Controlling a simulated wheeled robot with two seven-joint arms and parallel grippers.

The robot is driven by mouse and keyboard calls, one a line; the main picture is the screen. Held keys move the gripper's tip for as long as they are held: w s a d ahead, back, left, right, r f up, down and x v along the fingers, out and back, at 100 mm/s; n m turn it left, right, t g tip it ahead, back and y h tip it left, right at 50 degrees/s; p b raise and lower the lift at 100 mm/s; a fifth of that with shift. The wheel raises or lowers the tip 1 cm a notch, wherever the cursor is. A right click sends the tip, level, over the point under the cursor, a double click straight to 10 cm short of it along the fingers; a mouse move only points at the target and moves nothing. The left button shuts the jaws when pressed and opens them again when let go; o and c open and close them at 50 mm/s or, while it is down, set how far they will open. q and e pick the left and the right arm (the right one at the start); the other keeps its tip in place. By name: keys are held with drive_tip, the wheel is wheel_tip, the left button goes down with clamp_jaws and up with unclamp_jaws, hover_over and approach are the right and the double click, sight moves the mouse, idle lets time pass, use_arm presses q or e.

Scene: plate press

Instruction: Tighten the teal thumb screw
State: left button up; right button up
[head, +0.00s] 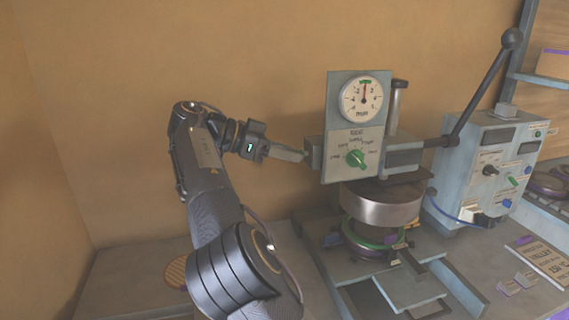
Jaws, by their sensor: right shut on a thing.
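The press head is a grey-blue panel (341,118) with a round dial gauge (362,98) and a green selector knob (356,158). My right gripper (304,156) reaches the small block at the left side of the press head, its fingers level and pointing right. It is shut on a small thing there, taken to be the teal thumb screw. The fingers hide that thing, and I cannot make out its teal colour or how far in it sits. My left gripper is not in view.
A steel cylinder (380,206) sits below the head, above a green-ringed plate (372,237). A long black lever (483,88) rises to the right. A control box (487,165) with knobs stands right of the press. Cards (541,258) lie at the bench's right.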

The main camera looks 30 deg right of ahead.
drive_tip(key=shift+f+m+t+b, duration=0.1)
drive_tip(key=shift+m+t+b, duration=0.3)
drive_tip(key=shift+m+b, duration=0.15)
drive_tip(key=o, duration=1)
drive_tip(key=p+v, duration=0.4)
drive_tip(key=v, duration=0.4)
drive_tip(key=shift+s+p, duration=0.1)
drive_tip(key=shift+p, duration=0.25)
drive_tip(key=shift+f, duration=0.1)
